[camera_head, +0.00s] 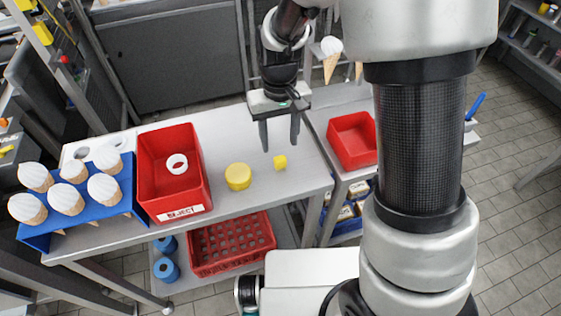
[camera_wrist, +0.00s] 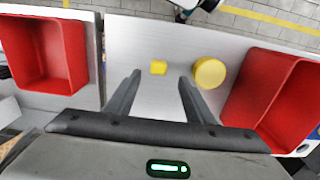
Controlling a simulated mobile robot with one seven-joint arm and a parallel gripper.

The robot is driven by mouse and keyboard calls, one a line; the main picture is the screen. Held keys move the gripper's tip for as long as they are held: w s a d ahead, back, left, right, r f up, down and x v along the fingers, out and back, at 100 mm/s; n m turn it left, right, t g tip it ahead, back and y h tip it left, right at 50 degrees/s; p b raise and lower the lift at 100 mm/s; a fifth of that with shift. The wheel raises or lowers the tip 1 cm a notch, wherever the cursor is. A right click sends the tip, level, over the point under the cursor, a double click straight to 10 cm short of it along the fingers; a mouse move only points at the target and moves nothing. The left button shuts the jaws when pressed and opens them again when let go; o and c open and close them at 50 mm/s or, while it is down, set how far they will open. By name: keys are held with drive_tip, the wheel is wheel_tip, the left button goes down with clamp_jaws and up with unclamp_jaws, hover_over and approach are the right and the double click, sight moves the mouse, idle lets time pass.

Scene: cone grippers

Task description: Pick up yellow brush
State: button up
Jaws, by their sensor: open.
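Two yellow things lie on the grey table: a small block-like piece (camera_head: 280,162) and a larger round, flat-topped piece (camera_head: 238,177) to its left. Neither shows clear bristles or a handle, so I cannot tell which is the brush. My gripper (camera_head: 280,147) is open and empty, pointing down above the table, near the small yellow piece. In the wrist view, the small piece (camera_wrist: 158,67) appears just beyond the gap between my fingertips (camera_wrist: 160,77). The round piece (camera_wrist: 209,73) appears to the right, near the right finger.
A red bin (camera_head: 202,180) with a white ring (camera_head: 177,164) inside stands left of the yellow things. A blue rack (camera_head: 124,190) of several white-topped cones is farther left. Another red bin (camera_head: 352,141) stands on the right. The table around the small piece is clear.

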sight(280, 158)
drive_tip(key=f, duration=0.8)
drive_tip(key=shift+w+d+f, duration=0.1)
drive_tip(key=shift+w+f, duration=0.1)
drive_tip(key=shift+f, duration=0.15)
drive_tip(key=c, duration=1.2)
wheel_tip(280, 158, up, 10)
drive_tip(key=shift+r, duration=0.1)
drive_tip(key=shift+o, duration=0.9)
